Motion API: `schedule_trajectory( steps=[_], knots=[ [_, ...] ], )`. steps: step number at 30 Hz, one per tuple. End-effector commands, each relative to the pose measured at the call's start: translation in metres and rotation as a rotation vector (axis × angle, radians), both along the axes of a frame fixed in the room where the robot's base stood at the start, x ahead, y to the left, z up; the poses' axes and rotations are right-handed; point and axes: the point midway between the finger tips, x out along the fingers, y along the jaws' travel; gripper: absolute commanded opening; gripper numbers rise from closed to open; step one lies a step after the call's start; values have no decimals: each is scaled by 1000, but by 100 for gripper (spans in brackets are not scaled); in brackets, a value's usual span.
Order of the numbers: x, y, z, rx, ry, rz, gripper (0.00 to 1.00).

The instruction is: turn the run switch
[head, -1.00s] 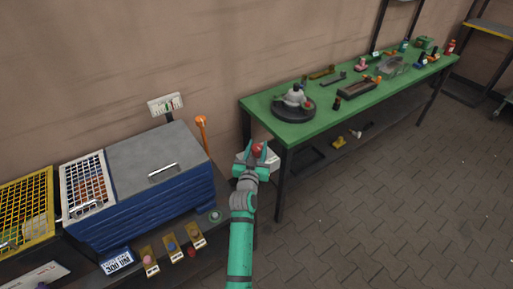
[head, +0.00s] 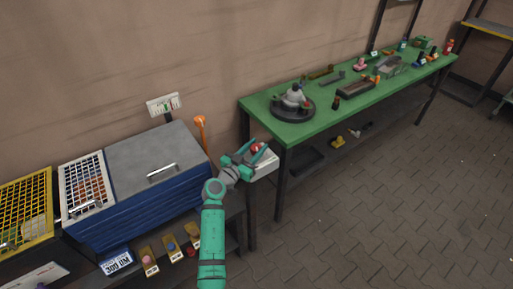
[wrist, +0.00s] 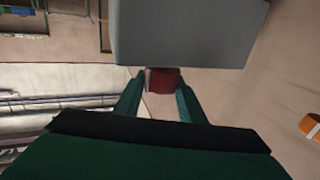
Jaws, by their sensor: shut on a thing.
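A red knob (head: 256,147) shows on a pale grey box (head: 266,163) beside the near left corner of the green table; I take it for the run switch. My gripper (head: 252,151) is at this knob, shut on it. In the wrist view the red knob (wrist: 163,81) sits between the two green fingers (wrist: 158,98), just below the grey box (wrist: 188,32). The fingers partly cover the knob's sides, and its markings cannot be read.
A blue chest (head: 150,212) with a grey lid stands left of my gripper. An orange-topped lever (head: 200,122) rises behind it. The green table (head: 330,118) carries a round fixture (head: 293,110) and several small parts. Open floor lies at right.

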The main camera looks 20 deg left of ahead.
Motion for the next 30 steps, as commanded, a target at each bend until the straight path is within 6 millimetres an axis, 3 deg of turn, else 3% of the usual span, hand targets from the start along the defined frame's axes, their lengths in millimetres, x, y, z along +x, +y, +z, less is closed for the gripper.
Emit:
schedule_trajectory(
  steps=[15, 30],
  knots=[
    [-1, 0, -2, -3, 4, -272, 14],
    [-1, -1, -3, -1, 5, -308, 14]
  ],
)
